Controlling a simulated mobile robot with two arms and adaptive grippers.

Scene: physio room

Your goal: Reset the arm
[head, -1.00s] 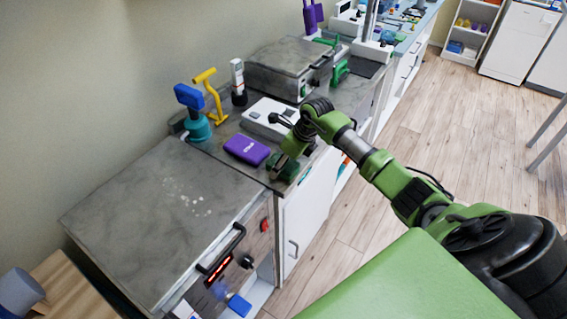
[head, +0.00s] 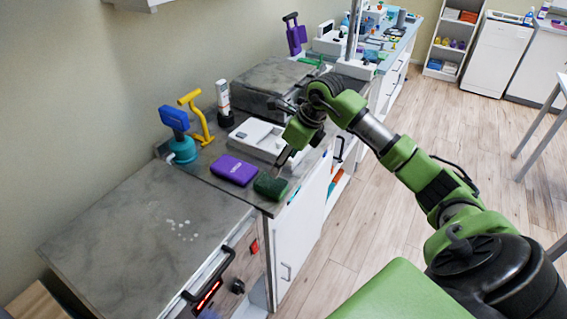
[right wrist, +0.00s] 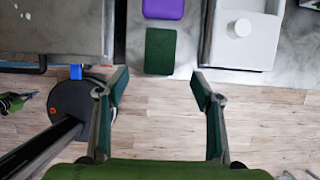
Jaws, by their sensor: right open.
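My right arm reaches in from the right in the head view, and its gripper (head: 284,160) hangs above the counter's front edge. In the right wrist view the gripper (right wrist: 160,76) is open, with nothing between its fingers. A dark green block (head: 270,186) lies flat on the counter, just beyond the fingertips in the right wrist view (right wrist: 160,52). A purple box (head: 234,170) lies beside it. My left gripper does not show in the head view.
A white device (head: 257,139) stands behind the green block. A large grey-lidded unit (head: 140,235) is on the left, with a blue-topped teal pump (head: 183,150) and a yellow handle (head: 197,112) behind it. The wooden floor (head: 420,120) on the right is open.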

